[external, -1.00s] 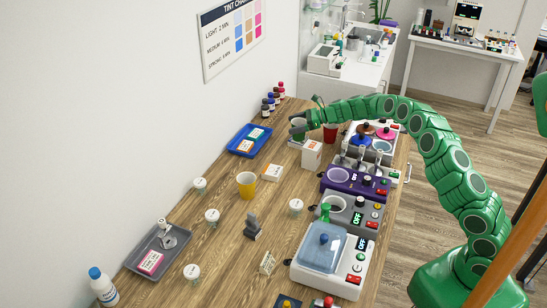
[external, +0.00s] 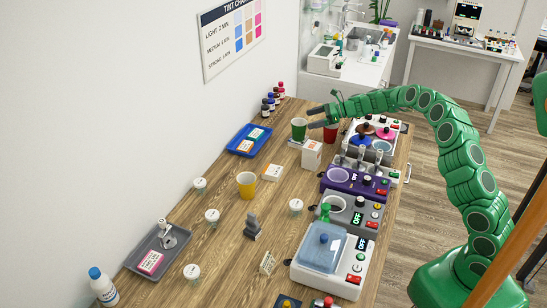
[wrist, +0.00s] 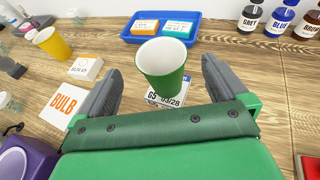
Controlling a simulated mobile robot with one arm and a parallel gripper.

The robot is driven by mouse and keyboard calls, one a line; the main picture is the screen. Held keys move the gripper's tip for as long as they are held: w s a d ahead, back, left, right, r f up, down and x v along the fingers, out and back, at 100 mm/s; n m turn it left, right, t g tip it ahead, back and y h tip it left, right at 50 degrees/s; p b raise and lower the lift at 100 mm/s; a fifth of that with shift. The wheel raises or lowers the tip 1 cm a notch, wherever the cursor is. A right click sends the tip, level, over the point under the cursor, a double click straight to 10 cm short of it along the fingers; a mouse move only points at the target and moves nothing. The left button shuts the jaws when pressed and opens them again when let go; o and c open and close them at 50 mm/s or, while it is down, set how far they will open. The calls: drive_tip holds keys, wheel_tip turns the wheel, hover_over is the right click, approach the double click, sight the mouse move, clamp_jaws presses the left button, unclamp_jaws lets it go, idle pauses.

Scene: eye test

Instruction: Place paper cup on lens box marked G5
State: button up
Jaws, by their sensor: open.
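A green paper cup (external: 299,130) stands upright on a flat white lens box (external: 295,142) near the far end of the wooden table. In the wrist view, the green cup (wrist: 163,65) covers part of the box (wrist: 170,99), whose label reads G5 03/28. My gripper (external: 314,116) is open and empty, just right of the cup in the external view. In the wrist view, its fingers (wrist: 160,75) are spread wide, with the cup beyond and between them and clear space on both sides. The cup's base on the box is mostly visible.
A blue tray (wrist: 200,31) with two labelled boxes lies behind the cup. A red cup (external: 330,133) and a white BULB box (wrist: 63,103) stand close by. A yellow cup (external: 246,186) and a small box (external: 273,172) are farther off. Dark bottles (wrist: 283,17) line the wall.

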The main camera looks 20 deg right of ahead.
drive_tip(key=shift+v, duration=1.9)
drive_tip(key=shift+r, duration=0.1)
